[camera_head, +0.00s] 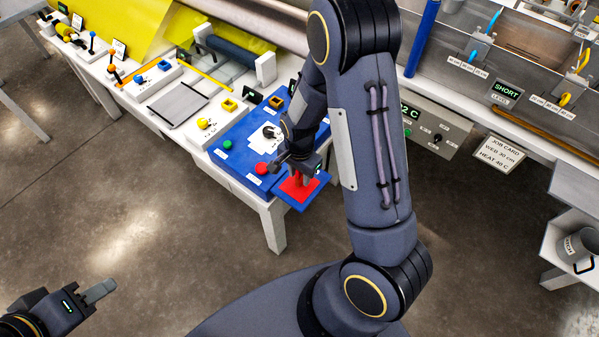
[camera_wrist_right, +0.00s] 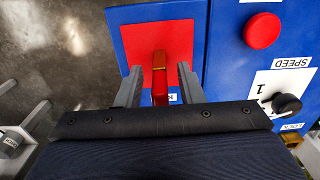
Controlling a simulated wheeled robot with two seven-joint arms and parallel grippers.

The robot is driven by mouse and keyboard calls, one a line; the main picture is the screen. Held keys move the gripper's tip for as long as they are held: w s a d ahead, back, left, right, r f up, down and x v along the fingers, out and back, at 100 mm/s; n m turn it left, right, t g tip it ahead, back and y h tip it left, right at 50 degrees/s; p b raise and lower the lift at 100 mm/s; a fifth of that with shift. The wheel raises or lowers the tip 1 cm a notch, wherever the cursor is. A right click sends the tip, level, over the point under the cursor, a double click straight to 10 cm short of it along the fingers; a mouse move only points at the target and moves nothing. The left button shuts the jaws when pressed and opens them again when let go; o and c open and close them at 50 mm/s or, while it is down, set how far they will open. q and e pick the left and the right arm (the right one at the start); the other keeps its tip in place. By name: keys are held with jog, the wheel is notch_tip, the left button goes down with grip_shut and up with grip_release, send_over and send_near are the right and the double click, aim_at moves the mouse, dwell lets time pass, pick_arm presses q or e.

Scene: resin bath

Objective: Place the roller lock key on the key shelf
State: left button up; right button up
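The roller lock key (camera_wrist_right: 159,72), red with a brass-coloured end, is over the red pad (camera_wrist_right: 182,42) of the blue key shelf (camera_wrist_right: 116,17) in the right wrist view. My right gripper (camera_wrist_right: 160,72) has one finger on each side of the key, with red pad visible in the gaps. It is open around the key. Whether the key rests on the pad is hard to tell.
The blue panel (camera_head: 232,163) beside the shelf carries a red button (camera_head: 262,168), a green button (camera_head: 227,144) and a black speed knob (camera_wrist_right: 286,104). A white table leg (camera_head: 275,228) stands below. Open floor lies in front.

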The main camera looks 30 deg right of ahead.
jog(key=shift+r, duration=0.1)
notch_tip(320, 180, up, 11)
jog(key=shift+s+r, duration=0.15)
jog(key=shift+r, duration=0.55)
jog(key=s+a+r+n+t+y, duration=0.2)
jog(key=s+r+n, duration=0.3)
jog(key=s, duration=0.3)
jog(key=s+a+r+n+t+y, duration=0.1)
jog(key=s+a+r+n+t, duration=0.1)
jog(key=s+r+n, duration=0.4)
jog(key=s+n+t, duration=0.1)
jog(key=s, duration=0.2)
jog(key=shift+r+t+y, duration=0.25)
jog(key=shift+t+y, duration=0.05)
jog(key=shift+y, duration=0.1)
jog(key=shift+a, duration=0.1)
dwell(0.8)
